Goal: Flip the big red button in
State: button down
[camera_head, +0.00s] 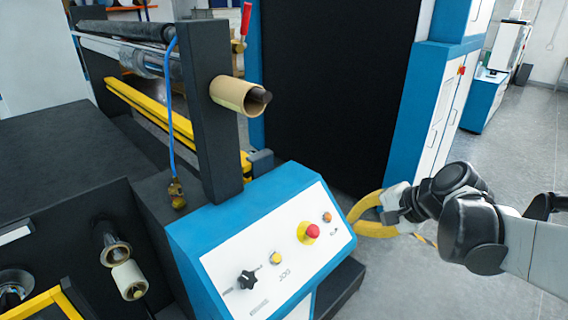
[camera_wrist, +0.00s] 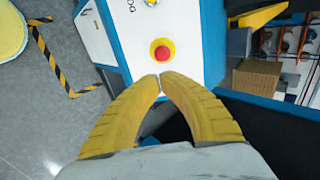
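The big red button (camera_head: 312,231) sits on a yellow base on the white sloping face of the blue-edged control panel (camera_head: 285,262). In the wrist view the red button (camera_wrist: 161,52) is straight beyond my fingertips, seen from above. My gripper (camera_head: 352,220) is just off the panel's right edge, to the right of the button and apart from it. In the wrist view the two curved yellow fingers of my gripper (camera_wrist: 160,78) meet at their tips, with nothing held between them. How far the tips are above the panel is hard to tell.
The panel also carries a black knob (camera_head: 248,279), a yellow button (camera_head: 276,258) and a small orange button (camera_head: 327,217). A cardboard roll (camera_head: 239,96) sticks out from a dark post above the panel. Grey floor (camera_head: 400,275) lies free at right.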

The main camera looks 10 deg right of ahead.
aim_at(318, 232)
jog(key=b+x, duration=0.1)
jog(key=x, duration=1.2)
jog(key=shift+w+f+b, duration=0.25)
jog(key=shift+w+b, duration=0.05)
jog(key=shift+b, duration=0.1)
jog(key=shift+b+x, duration=1.05)
jog(key=shift+x, duration=0.1)
jog(key=shift+s+r, duration=0.15)
